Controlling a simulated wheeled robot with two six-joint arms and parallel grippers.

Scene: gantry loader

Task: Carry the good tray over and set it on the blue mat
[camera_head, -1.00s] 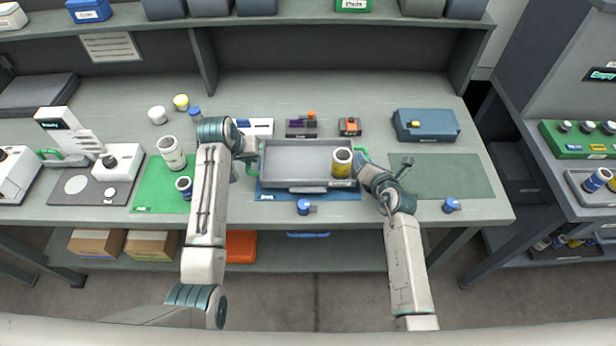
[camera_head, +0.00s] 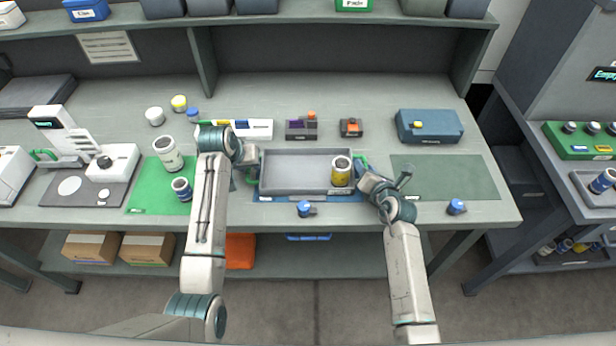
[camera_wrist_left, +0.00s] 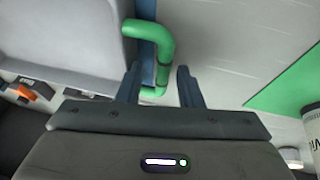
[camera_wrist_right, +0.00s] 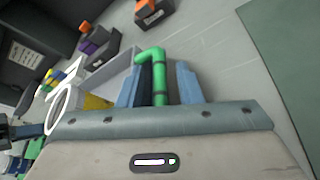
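The grey tray (camera_head: 290,172) has a green handle at each end and rests on the blue mat (camera_head: 268,198), which shows mainly along its front edge. A yellow can with a white top (camera_head: 341,173) stands at its right end. My left gripper (camera_head: 250,168) is at the left handle; its fingers stand apart around the green bar (camera_wrist_left: 163,60), with a gap beside it. My right gripper (camera_head: 364,170) is at the right handle; its fingers also stand apart around the green bar (camera_wrist_right: 155,70), with a gap on one side. Fingertips are hard to see in the head view.
A blue-capped item (camera_head: 305,208) stands just in front of the tray. A blue box (camera_head: 429,126) and small dark blocks (camera_head: 301,129) lie behind.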

